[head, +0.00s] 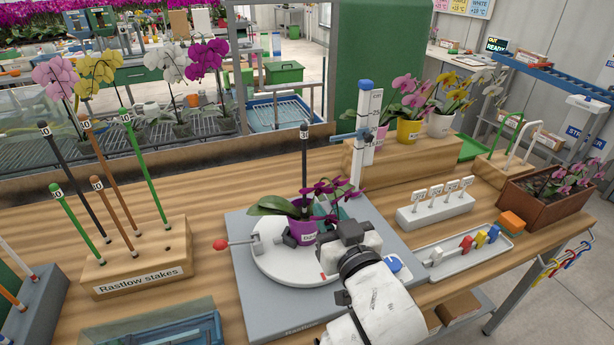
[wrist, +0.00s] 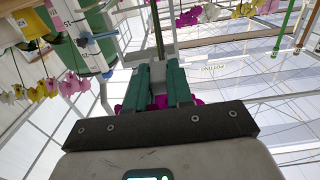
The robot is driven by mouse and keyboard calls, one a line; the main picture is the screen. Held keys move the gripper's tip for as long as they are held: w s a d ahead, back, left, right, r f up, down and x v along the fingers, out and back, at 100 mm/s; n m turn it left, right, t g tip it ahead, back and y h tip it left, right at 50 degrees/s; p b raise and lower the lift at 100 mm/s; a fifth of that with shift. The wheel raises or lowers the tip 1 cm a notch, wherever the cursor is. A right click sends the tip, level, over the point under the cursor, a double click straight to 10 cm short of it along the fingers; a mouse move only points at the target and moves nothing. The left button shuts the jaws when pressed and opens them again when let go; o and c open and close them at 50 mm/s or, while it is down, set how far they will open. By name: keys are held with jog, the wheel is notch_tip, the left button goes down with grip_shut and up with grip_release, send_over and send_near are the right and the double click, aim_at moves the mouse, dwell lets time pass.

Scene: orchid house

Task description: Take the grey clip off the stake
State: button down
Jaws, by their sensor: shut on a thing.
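The dark stake (head: 304,165) stands upright in a purple pot (head: 302,232) with a drooping magenta orchid (head: 325,190). The pot sits on a round white turntable (head: 268,265). My gripper (head: 328,210) reaches in from the front right, just beside the stake above the pot. In the wrist view, its two green fingers (wrist: 165,72) are shut on the grey clip (wrist: 167,55), which shows at their tips against the stake (wrist: 159,28). Whether the clip still goes around the stake cannot be told. In the head view, the clip is hidden by my gripper and the flowers.
A white measuring post (head: 361,145) with a blue slider stands right behind the pot.

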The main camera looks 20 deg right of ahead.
jog(key=shift+s, duration=0.25)
jog(key=shift+s, duration=0.35)
jog(key=shift+s, duration=0.35)
jog(key=shift+s, duration=0.3)
jog(key=shift+s, duration=0.1)
